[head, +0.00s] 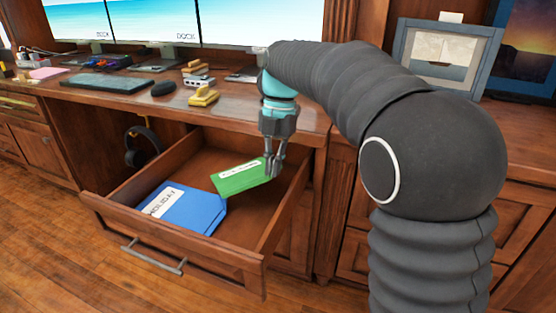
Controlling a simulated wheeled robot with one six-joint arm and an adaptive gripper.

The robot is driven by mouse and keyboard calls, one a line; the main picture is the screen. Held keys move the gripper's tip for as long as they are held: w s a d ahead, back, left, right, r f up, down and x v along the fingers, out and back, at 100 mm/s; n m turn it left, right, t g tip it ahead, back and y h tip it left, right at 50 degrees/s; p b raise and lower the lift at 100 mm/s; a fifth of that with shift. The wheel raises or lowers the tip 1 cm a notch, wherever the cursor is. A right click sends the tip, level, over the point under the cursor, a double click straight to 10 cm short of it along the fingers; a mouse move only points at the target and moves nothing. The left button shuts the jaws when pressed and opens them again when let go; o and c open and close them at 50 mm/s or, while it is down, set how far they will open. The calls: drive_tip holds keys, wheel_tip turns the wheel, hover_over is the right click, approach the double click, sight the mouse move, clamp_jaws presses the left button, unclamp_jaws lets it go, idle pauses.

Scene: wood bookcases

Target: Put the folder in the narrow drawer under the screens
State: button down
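A green folder (241,180) with a white label is in the open drawer (168,247) under the screens, within its walls. My gripper (272,171) points down at the folder's right end, its fingers closed on that edge. The folder is slightly tilted; I cannot tell whether its far side touches the drawer floor or the blue folder. A blue folder (192,210) labelled "HOLIDAY" lies flat in the drawer, to the left of and nearer than the green one. The drawer is pulled well out, with its metal handle on the front.
The screens (258,22) stand on the desk above, with a keyboard (107,83), a mouse (163,89) and a yellow object (204,97) near the edge. Headphones (141,146) hang left of the drawer. A framed picture (445,55) stands at right. Floor in front is clear.

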drive_tip(key=w, duration=0.1)
drive_tip(key=w+d, duration=0.1)
drive_tip(key=w, duration=0.1)
drive_tip(key=shift+w+d, duration=0.1)
drive_tip(key=shift+w, duration=0.15)
drive_tip(key=shift+s+f, duration=0.15)
drive_tip(key=shift+f, duration=0.5)
drive_tip(key=c, duration=1.3)
unclamp_jaws()
drive_tip(key=shift+f, duration=0.1)
